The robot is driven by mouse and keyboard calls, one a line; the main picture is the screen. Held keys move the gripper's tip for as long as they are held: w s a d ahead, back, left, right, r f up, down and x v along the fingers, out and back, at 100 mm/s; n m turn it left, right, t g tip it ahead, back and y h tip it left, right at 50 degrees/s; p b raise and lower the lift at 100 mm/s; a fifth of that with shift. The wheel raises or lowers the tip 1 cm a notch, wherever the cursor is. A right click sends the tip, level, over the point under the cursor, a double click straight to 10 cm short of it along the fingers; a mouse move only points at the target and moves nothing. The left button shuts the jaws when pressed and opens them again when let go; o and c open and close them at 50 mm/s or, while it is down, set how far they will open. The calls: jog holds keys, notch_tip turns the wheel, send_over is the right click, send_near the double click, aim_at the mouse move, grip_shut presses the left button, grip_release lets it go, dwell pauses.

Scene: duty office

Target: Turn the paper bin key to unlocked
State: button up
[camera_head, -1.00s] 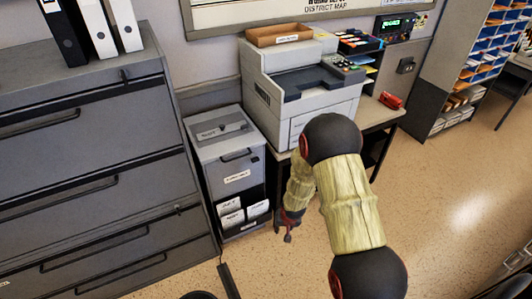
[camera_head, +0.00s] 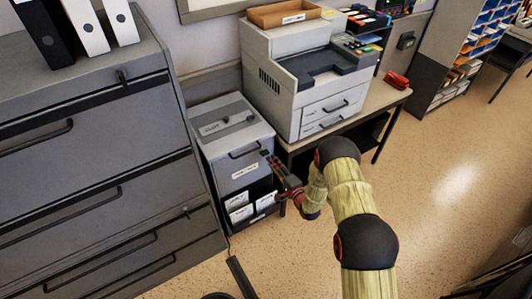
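The paper bin (camera_head: 228,150) is a grey, upright box with a slotted lid, a black front handle and a white label. It stands between the filing cabinet and the printer table. My gripper (camera_head: 267,158) is at the bin's right front edge, just right of the handle, pointing up and left. It looks empty, but its fingers are too small to tell whether they are open or shut. I cannot make out the key; the gripper covers part of the bin's upper right front. Whether the gripper touches the bin cannot be told.
A dark grey filing cabinet (camera_head: 95,165) stands close on the left, with binders (camera_head: 80,20) on top. A printer (camera_head: 305,75) sits on a table (camera_head: 375,105) to the right, with a red stapler-like object (camera_head: 397,80). Speckled floor (camera_head: 440,190) is open at right.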

aim_at(265, 152)
jog(key=b+x, duration=0.1)
jog(key=x, duration=0.6)
jog(key=shift+w+a+b, duration=0.15)
jog(key=shift+w+b, duration=0.05)
jog(key=shift+b, duration=0.1)
jog(key=shift+c, duration=0.3)
grip_shut()
